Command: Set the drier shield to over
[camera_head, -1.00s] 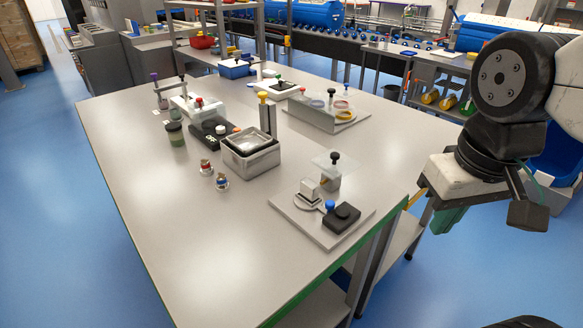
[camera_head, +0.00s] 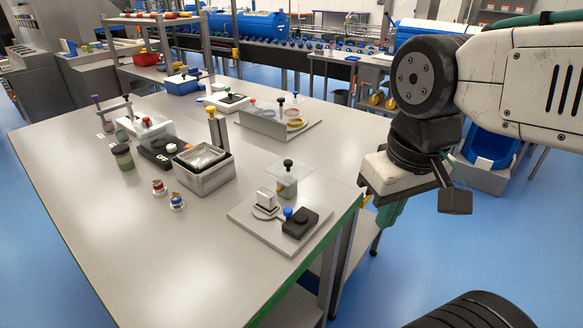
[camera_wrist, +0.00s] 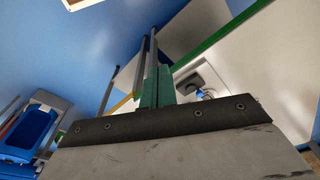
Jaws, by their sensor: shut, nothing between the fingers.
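A clear shield plate with a black knob (camera_head: 288,163) stands at the front station, on a grey base plate (camera_head: 250,236) near the table's right edge. Beside it are a pale block, a blue knob (camera_head: 287,212) and a black box (camera_head: 300,226). A second clear panel (camera_head: 262,123) stands on a tray farther back with coloured rings. I cannot tell for sure which one is the drier's shield. My gripper (camera_head: 391,214) hangs right of the table edge, apart from both. Its green fingers are shut and empty; they also show in the wrist view (camera_wrist: 157,86).
The grey table (camera_head: 110,245) also holds metal tubs (camera_head: 204,176), two small jars (camera_head: 168,194), a lidded dark jar (camera_head: 123,156) and a black switch box. A blue bin (camera_head: 488,150) stands behind my arm.

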